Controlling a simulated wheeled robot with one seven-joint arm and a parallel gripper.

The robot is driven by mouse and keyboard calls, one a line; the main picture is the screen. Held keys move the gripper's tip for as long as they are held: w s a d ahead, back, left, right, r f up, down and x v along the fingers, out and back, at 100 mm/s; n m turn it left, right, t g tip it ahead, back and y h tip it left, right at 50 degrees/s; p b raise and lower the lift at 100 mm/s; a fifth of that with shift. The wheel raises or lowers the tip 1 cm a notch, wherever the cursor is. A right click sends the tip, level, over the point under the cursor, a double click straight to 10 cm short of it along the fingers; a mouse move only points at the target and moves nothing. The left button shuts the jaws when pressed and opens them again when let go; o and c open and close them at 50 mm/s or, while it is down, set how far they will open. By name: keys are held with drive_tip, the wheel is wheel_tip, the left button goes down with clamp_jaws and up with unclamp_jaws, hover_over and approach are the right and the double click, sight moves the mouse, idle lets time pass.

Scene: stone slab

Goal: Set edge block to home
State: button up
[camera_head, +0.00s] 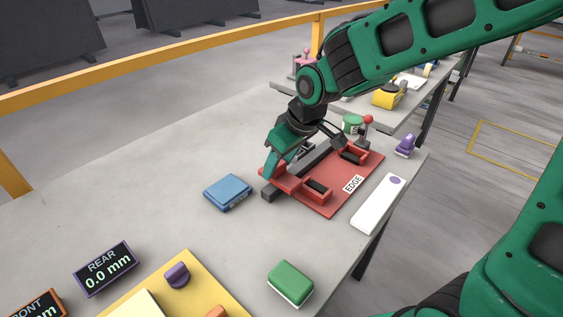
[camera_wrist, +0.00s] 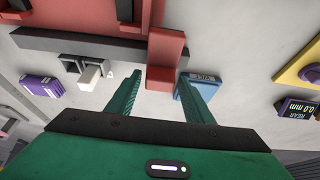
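The red EDGE fixture (camera_head: 335,185) lies on the slab with a dark rail (camera_head: 317,157) along its far side. The edge block, a red block (camera_head: 278,173), sits across the rail near its left end. The block also shows in the wrist view (camera_wrist: 166,58). My gripper (camera_head: 270,165) is low over that end of the rail. In the wrist view its green fingers (camera_wrist: 160,76) are spread apart, with the near end of the red block between them. I cannot tell whether either finger touches it. My gripper partly hides the block in the head view.
A blue block (camera_head: 228,192) lies left of the fixture. A green block (camera_head: 291,283) and a white plate (camera_head: 378,204) are nearer. A REAR display (camera_head: 106,268) reads 0.0 mm beside a yellow plate (camera_head: 204,284). The slab's left middle is clear.

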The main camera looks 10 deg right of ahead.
idle(0.3)
drive_tip(key=v, duration=1)
drive_tip(key=shift+r, duration=0.35)
drive_tip(key=shift+d, duration=0.2)
